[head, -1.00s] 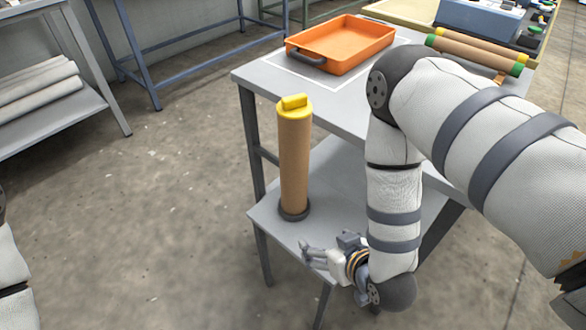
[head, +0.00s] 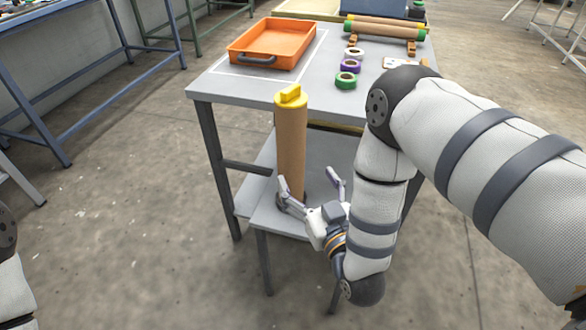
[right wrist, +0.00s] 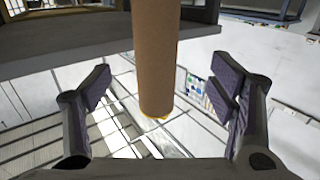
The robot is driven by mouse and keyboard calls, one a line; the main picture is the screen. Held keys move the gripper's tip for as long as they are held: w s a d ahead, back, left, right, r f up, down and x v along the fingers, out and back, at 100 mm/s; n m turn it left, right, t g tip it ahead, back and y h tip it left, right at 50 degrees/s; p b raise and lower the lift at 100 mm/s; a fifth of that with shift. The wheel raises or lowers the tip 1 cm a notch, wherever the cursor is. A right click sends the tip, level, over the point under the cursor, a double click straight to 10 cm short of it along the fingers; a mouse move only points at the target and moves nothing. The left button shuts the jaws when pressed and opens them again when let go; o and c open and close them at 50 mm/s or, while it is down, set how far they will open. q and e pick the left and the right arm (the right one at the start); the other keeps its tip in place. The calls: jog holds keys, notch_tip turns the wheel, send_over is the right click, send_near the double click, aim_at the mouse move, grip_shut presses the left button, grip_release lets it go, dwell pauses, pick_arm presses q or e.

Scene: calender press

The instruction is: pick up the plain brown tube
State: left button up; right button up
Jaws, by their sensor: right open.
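In the right wrist view the tube (right wrist: 155,55) appears between the two open fingers (right wrist: 160,90), with a gap on both sides. The tube's yellow end shows at the bottom there. Whether the tube is fully between the fingers in depth, I cannot tell. The tube's foot is partly hidden by a finger. My left gripper is out of view.
The tabletop (head: 232,90) holds an orange tray (head: 272,42), several tape rolls (head: 346,80), and green-ended brown tubes (head: 385,27) on wooden rests. The table's edge and leg (head: 213,165) are close to the standing tube. Blue-framed benches stand at the left; the floor in front is clear.

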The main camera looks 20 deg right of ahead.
aim_at(294, 153)
jog(key=w, duration=0.4)
jog(key=w+b, duration=0.1)
jog(key=w, duration=0.7)
jog(key=shift+w+f, duration=0.1)
jog(key=shift+f, duration=0.2)
jog(key=shift+r, duration=0.1)
jog(key=c, duration=1.7)
